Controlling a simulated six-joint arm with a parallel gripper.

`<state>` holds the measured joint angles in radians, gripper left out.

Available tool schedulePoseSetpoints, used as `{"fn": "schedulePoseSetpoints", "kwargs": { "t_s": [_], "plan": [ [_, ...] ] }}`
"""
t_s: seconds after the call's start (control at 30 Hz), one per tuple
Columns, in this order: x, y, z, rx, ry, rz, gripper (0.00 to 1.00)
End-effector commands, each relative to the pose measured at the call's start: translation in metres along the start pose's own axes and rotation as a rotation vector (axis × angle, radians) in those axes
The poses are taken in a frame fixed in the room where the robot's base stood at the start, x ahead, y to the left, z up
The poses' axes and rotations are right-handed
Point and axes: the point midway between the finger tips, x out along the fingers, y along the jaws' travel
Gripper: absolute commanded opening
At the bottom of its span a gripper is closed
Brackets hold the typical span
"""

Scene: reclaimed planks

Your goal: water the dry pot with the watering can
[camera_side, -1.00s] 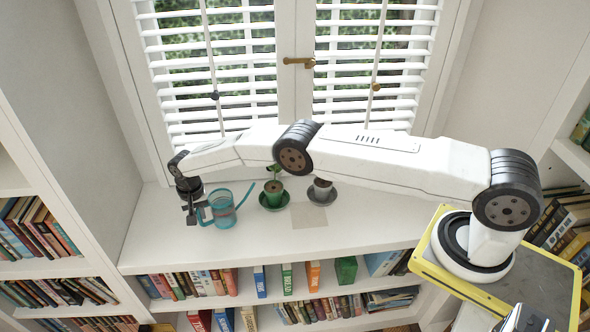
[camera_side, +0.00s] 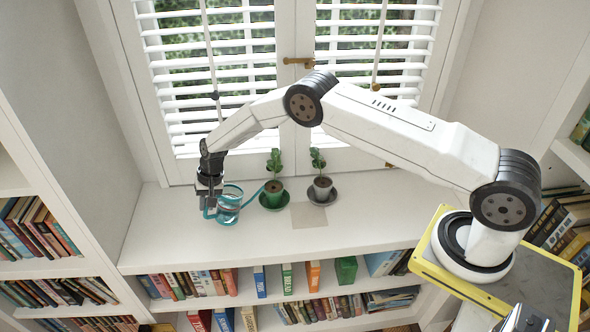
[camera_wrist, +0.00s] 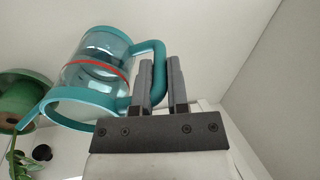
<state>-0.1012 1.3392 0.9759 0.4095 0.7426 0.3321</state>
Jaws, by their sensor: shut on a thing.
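The watering can (camera_side: 229,204) is teal with a see-through body. Its handle is on the left and its thin spout points right towards the green pot. My gripper (camera_side: 208,208) is shut on the handle; in the wrist view the handle (camera_wrist: 158,65) lies between its two fingers. The can looks close to upright; I cannot tell whether its base is clear of the sill. A green pot (camera_side: 274,195) with a leafy plant stands on a green saucer, just right of the spout. A grey pot (camera_side: 322,188) with a plant stands on a dark saucer further right. I cannot tell which soil is dry.
A beige square (camera_side: 309,214) lies flat on the white sill (camera_side: 180,235), in front of the pots. The window with white blinds (camera_side: 225,110) is close behind. The sill's left end and front are clear. Bookshelves (camera_side: 310,280) are below the front edge.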

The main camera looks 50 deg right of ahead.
Motion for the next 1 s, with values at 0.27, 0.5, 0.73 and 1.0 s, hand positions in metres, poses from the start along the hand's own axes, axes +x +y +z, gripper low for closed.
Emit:
{"fn": "schedulePoseSetpoints", "kwargs": {
  "t_s": [0.27, 0.5, 0.73, 1.0],
  "plan": [
    [-0.0024, 0.0007, -0.0002, -0.001, -0.002, -0.016, 0.00],
    [-0.0038, 0.0017, -0.0004, 0.001, -0.004, -0.030, 0.00],
    [-0.0055, 0.0031, -0.0013, 0.002, -0.005, -0.044, 0.00],
    [-0.0095, 0.0036, -0.0011, 0.001, -0.008, -0.060, 0.00]
  ]
}}
